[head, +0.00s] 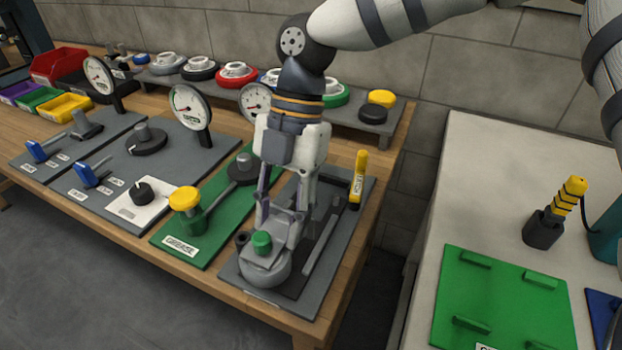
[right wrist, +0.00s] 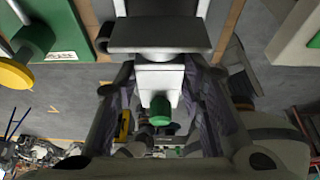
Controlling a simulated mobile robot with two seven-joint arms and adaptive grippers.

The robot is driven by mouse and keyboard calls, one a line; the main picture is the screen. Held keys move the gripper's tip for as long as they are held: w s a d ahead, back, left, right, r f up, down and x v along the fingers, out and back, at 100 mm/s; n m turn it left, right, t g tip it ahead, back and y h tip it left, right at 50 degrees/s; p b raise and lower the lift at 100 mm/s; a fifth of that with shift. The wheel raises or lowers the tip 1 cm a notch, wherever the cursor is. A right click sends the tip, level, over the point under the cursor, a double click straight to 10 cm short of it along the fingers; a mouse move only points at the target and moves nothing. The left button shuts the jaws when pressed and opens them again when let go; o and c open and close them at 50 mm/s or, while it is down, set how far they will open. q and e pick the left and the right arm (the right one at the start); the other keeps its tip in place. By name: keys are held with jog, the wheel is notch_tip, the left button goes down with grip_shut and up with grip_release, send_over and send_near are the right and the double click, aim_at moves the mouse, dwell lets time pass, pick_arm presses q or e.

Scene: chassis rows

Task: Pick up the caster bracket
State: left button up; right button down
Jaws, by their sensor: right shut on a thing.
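My right gripper (head: 279,224) reaches down over the grey panel (head: 313,296) at the right end of the wooden bench. Its fingers are shut on a grey rounded piece with a green knob (head: 264,268), close above or on the panel; I cannot tell if they touch. It is the likely caster bracket, but no label on it is readable. In the right wrist view the green knob (right wrist: 160,108) shows between the two fingers, below a pale block (right wrist: 158,77). The fingers hide part of the piece. My left gripper is not in view.
A yellow-handled tool (head: 358,180) stands at the panel's back right. A green panel (head: 214,222) with a yellow knob (head: 184,198) lies just left. Dial gauges (head: 191,107) stand behind. A pale worktop (head: 478,190) with a green board (head: 497,300) is at right, across a gap.

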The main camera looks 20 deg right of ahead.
jog(key=s+a, duration=1)
jog(key=a, duration=0.2)
jog(key=shift+s+f, duration=0.2)
jog(key=shift+s, duration=0.15)
jog(key=shift+r, duration=2.25)
jog(key=shift+w, duration=0.15)
